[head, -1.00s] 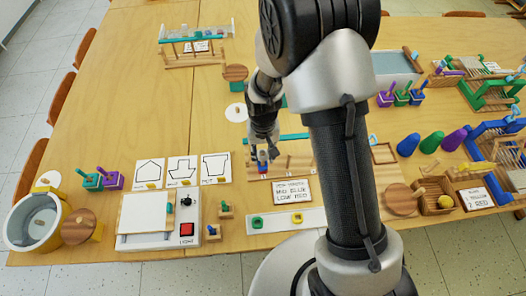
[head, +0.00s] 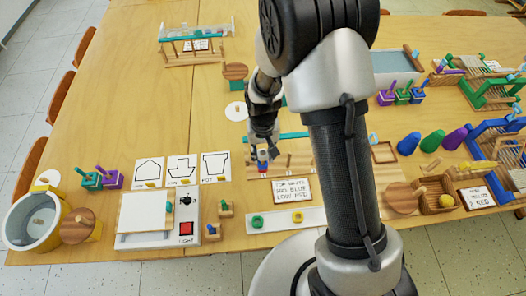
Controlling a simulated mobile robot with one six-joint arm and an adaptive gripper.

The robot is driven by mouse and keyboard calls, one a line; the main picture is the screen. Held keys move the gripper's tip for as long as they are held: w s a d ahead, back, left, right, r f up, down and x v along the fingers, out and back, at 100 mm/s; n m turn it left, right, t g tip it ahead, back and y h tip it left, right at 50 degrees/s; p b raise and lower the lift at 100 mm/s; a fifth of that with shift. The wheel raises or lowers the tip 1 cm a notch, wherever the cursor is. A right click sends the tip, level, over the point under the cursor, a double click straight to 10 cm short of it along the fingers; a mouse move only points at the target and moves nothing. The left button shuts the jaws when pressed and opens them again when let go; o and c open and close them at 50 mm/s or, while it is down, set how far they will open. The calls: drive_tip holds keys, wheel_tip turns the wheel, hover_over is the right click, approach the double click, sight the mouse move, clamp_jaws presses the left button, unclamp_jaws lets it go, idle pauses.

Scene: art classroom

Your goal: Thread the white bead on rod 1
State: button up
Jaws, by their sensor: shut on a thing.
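My gripper (head: 262,141) points down over the left part of a wooden board with upright rods (head: 283,160). It is shut on the white bead, which shows only as a small pale patch between the fingertips (head: 262,147). Directly below are a blue bead (head: 262,156) and a red bead (head: 263,167), stacked with blue above red at the board's left rod. The rod itself is hidden by the beads and fingers. I cannot tell whether the white bead is around the rod or just above it.
A card (head: 292,190) in front of the board reads top white, mid blue, low red. A white tray (head: 276,220) with green and yellow pieces lies nearer. Open tabletop (head: 130,100) lies to the left.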

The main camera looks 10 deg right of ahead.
drive_tip(key=shift+f+b, duration=0.35)
drive_tip(key=shift+f, duration=0.1)
idle(0.5)
drive_tip(key=o, duration=0.8)
wheel_tip(320, 180, up, 12)
idle(0.3)
idle(0.6)
drive_tip(key=s+d+r+t, duration=0.1)
drive_tip(key=s+d+r, duration=0.25)
drive_tip(key=r, duration=0.35)
drive_tip(key=s+d+r+t, duration=0.1)
drive_tip(key=s+d+r, duration=0.1)
drive_tip(key=s+r, duration=0.45)
drive_tip(key=s+d+r+t, duration=0.1)
drive_tip(key=s, duration=0.2)
drive_tip(key=s+d+r, duration=0.1)
drive_tip(key=s+r, duration=0.1)
drive_tip(key=s, duration=0.2)
drive_tip(key=s+d+r+t, duration=0.1)
drive_tip(key=s+r, duration=0.1)
drive_tip(key=s, duration=0.1)
drive_tip(key=shift+s+d+r+t, duration=0.15)
drive_tip(key=shift+d+r+t, duration=0.05)
drive_tip(key=shift+d+t, duration=0.15)
